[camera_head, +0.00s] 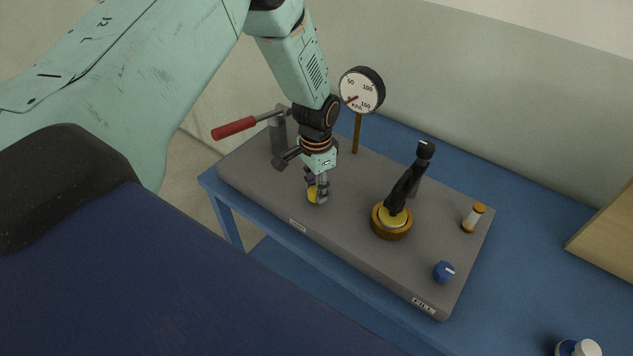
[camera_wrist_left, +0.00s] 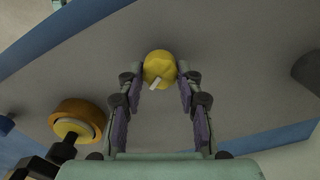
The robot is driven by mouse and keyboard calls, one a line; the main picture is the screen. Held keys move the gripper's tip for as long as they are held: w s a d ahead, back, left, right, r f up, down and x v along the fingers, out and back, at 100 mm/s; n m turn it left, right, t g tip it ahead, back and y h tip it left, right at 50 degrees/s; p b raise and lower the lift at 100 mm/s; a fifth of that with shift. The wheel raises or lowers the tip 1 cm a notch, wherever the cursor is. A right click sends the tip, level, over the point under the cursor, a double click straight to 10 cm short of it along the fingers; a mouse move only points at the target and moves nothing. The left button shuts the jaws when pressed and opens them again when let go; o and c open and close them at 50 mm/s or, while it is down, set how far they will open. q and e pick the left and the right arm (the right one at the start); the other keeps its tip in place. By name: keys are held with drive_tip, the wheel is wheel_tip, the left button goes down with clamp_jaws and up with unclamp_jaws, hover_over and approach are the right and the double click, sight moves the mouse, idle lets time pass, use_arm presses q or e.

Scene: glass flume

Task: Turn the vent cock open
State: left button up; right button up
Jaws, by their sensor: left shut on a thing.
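The vent cock appears to be the yellow knob (camera_head: 313,194) on the grey base plate, near the plate's front edge. In the left wrist view the yellow knob (camera_wrist_left: 159,69) has a pale pointer mark on its face, slanting down to the left. My left gripper (camera_head: 318,190) reaches down from above, and its fingers are shut on the yellow knob, one on each side. The left wrist view shows the fingertips (camera_wrist_left: 160,78) at the knob's sides. My right gripper is not in either view.
On the grey plate (camera_head: 350,225) stand a red-handled lever (camera_head: 234,128), a kPa gauge (camera_head: 361,91) on a post, a black clamp lever (camera_head: 406,185) over a brass ring (camera_head: 391,221), a blue knob (camera_head: 443,271) and a small vial (camera_head: 473,217).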

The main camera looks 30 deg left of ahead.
sight(315, 189)
use_arm(q)
drive_tip(key=n+p, duration=0.2)
drive_tip(key=n, duration=0.3)
drive_tip(key=shift+n, duration=0.3)
drive_tip(key=n+p, duration=0.2)
drive_tip(key=n, duration=0.3)
drive_tip(key=shift+s, duration=0.1)
drive_tip(key=shift+n, duration=0.3)
drive_tip(key=o, duration=1.1)
drive_tip(key=shift+o, duration=0.2)
drive_tip(key=shift+a, duration=0.1)
drive_tip(key=shift+r, duration=0.45)
wheel_tip(315, 189, up, 11)
